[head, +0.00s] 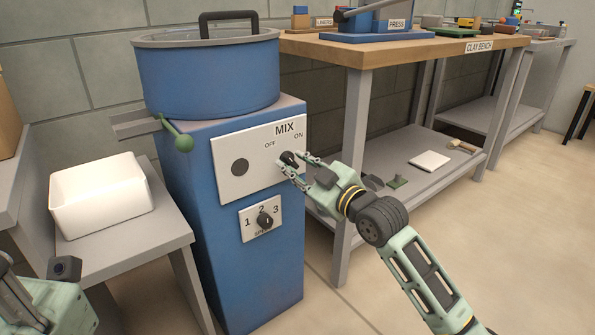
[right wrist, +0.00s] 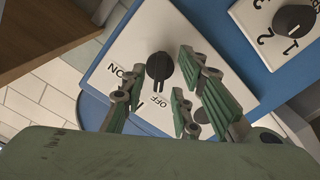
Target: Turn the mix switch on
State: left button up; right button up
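The mix switch is a black knob (head: 288,158) on the white MIX panel (head: 232,174) of the blue machine, below the OFF and ON labels. In the right wrist view the knob (right wrist: 159,70) has a raised ridge whose lower end is near the OFF label. My right gripper (head: 301,162) is open at the panel, with its fingers on either side of the knob. The right wrist view shows gaps between the fingers and the knob; I cannot tell whether they touch. My left gripper (head: 15,295) is only partly in view at the lower left.
A speed dial (head: 265,220) sits below the MIX panel. A blue drum (head: 208,78) tops the machine, with a green-knobbed lever (head: 178,136) at its side. A white bin (head: 100,199) stands on a stand at left. The clay bench (head: 420,50) is at right.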

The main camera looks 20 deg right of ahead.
jog(key=shift+w+a, duration=0.1)
jog(key=shift+w, duration=0.1)
grip_shut()
dwell(0.4)
